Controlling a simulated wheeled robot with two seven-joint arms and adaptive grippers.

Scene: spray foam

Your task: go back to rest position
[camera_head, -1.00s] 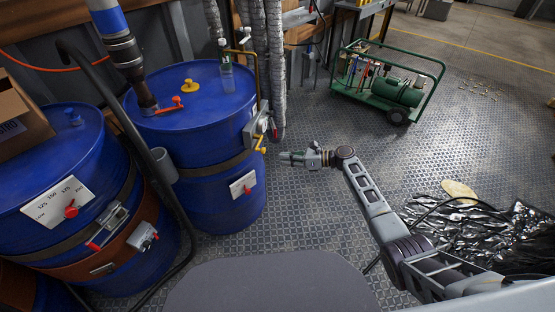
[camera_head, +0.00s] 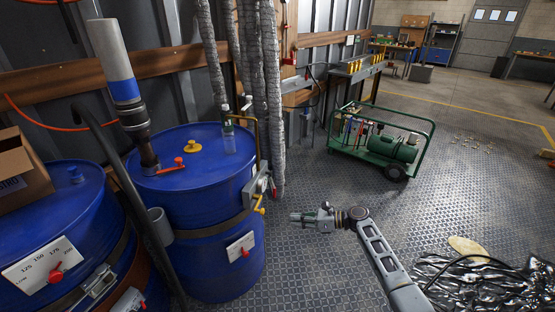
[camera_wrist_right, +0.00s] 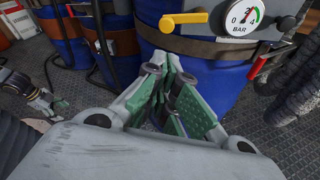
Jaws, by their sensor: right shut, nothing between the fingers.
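My right gripper (camera_head: 298,217) reaches in from the lower right in the head view and hangs over open floor, to the right of the blue drum (camera_head: 205,170). In the right wrist view its green-padded fingers (camera_wrist_right: 163,88) are closed together with nothing between them. That view also shows a yellow-handled valve (camera_wrist_right: 184,20) and a pressure gauge (camera_wrist_right: 243,17) on the drum beyond the fingers. The gripper appears apart from the drum. My left gripper is not visible in the head view.
A second blue drum (camera_head: 60,215) with a cardboard box (camera_head: 20,175) stands at the left. Silver hoses (camera_head: 272,100) hang behind the drums. A green compressor cart (camera_head: 385,145) stands at the back right. Crumpled dark foil (camera_head: 480,285) lies lower right. The floor between is clear.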

